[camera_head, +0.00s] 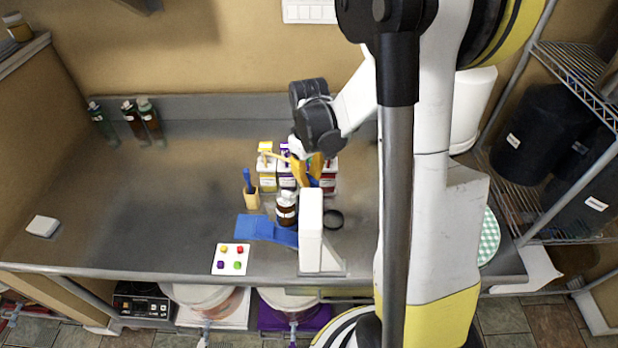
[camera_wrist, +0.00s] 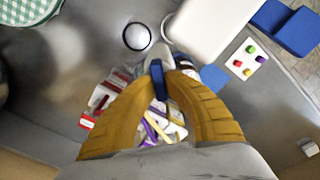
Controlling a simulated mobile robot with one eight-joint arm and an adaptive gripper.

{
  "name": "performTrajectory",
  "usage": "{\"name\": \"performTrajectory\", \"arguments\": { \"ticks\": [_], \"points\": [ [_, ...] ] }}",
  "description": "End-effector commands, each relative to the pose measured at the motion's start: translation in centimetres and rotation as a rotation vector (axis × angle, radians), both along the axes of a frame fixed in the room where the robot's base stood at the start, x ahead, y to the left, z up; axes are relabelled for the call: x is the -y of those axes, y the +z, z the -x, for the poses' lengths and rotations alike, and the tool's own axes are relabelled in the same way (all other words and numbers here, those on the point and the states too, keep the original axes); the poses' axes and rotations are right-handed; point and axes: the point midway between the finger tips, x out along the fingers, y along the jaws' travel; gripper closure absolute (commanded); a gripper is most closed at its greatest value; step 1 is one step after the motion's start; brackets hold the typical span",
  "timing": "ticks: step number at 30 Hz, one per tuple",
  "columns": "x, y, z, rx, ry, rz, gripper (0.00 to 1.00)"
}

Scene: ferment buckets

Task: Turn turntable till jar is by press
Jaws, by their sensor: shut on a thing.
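A brown jar (camera_head: 287,209) with a white label stands upright just left of the white press (camera_head: 311,232), close to it; I cannot tell if they touch. Small boxes in yellow (camera_head: 267,180), purple and red stand behind the jar, around my gripper. The turntable's own disc is not clearly visible under them. My gripper (camera_head: 315,172) has its yellow fingers low among the boxes. In the wrist view its fingers (camera_wrist: 160,82) are closed on a narrow blue piece (camera_wrist: 157,79). The lower end of that piece is hidden. The press (camera_wrist: 212,25) is beyond the fingertips there.
A blue mat (camera_head: 262,229) and a card with coloured knobs (camera_head: 231,259) lie front left. A wooden holder with a blue item (camera_head: 251,197) stands left of the boxes. A dark round ring (camera_head: 333,219) lies right of the press. The left counter is mostly clear.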

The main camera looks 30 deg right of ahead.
Motion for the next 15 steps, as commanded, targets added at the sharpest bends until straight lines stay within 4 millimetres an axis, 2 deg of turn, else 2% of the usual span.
{"name": "performTrajectory", "arguments": {
  "ticks": [15],
  "points": [
    [-0.06, -0.14, 0.04, -0.001, 0.080, 0.000, 1.00]
  ]
}}
